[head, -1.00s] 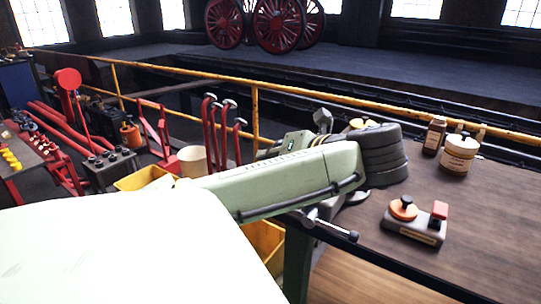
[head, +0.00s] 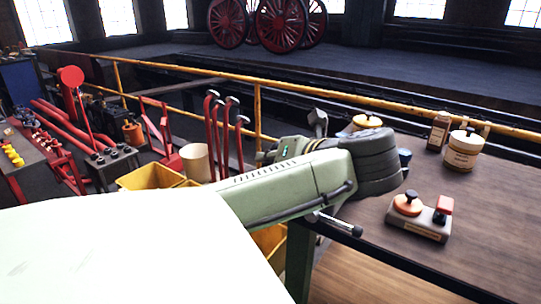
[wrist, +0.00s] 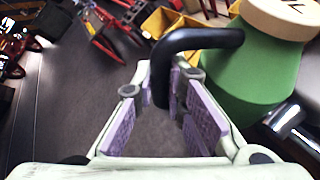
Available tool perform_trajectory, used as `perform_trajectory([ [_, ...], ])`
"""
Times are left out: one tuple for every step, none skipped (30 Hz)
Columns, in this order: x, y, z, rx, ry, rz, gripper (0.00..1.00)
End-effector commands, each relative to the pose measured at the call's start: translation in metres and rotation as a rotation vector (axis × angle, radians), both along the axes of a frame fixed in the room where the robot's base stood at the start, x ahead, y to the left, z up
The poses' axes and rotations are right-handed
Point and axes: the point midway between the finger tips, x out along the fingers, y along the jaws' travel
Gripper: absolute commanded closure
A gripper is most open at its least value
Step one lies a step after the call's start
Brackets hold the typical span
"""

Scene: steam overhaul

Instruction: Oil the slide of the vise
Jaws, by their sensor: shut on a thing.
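My gripper (wrist: 165,95) is around the black handle (wrist: 200,40) of a green can (wrist: 250,70) with a cream top in the wrist view, and is shut on that handle. The can stands right of the fingers there. In the head view my arm hides the gripper and most of the can. The vise shows only as a metal bar handle (head: 335,223) at the bench's front edge. The slide of the vise is hidden behind my arm.
A yellow rail (head: 300,93) runs behind. Yellow bins (head: 150,177) and red levers (head: 212,135) are at left. The bench's right front is clear.

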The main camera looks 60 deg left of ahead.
Motion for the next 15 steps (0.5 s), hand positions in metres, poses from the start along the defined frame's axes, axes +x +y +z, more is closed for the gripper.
perform_trajectory([
  [-0.001, 0.000, -0.004, 0.002, -0.011, 0.000, 1.00],
  [-0.001, 0.000, -0.006, 0.003, -0.017, 0.000, 1.00],
  [-0.002, 0.000, -0.009, 0.005, -0.028, -0.001, 1.00],
  [-0.002, 0.000, -0.011, 0.008, -0.037, -0.001, 1.00],
  [-0.003, 0.000, -0.013, 0.009, -0.047, 0.000, 1.00],
  [-0.003, 0.000, -0.014, 0.012, -0.058, 0.000, 1.00],
  [-0.004, 0.000, -0.014, 0.013, -0.063, 0.000, 1.00],
  [-0.004, 0.000, -0.014, 0.015, -0.067, 0.000, 1.00],
  [-0.004, 0.000, -0.013, 0.015, -0.068, 0.000, 1.00],
  [-0.004, 0.000, -0.012, 0.015, -0.068, 0.000, 1.00],
  [-0.004, 0.000, -0.012, 0.014, -0.068, 0.001, 1.00],
  [-0.005, 0.000, -0.012, 0.014, -0.068, 0.001, 1.00],
  [-0.005, 0.000, -0.012, 0.013, -0.067, 0.002, 1.00],
  [-0.005, 0.001, -0.012, 0.013, -0.067, 0.002, 1.00],
  [-0.005, 0.001, -0.012, 0.013, -0.067, 0.002, 1.00],
])
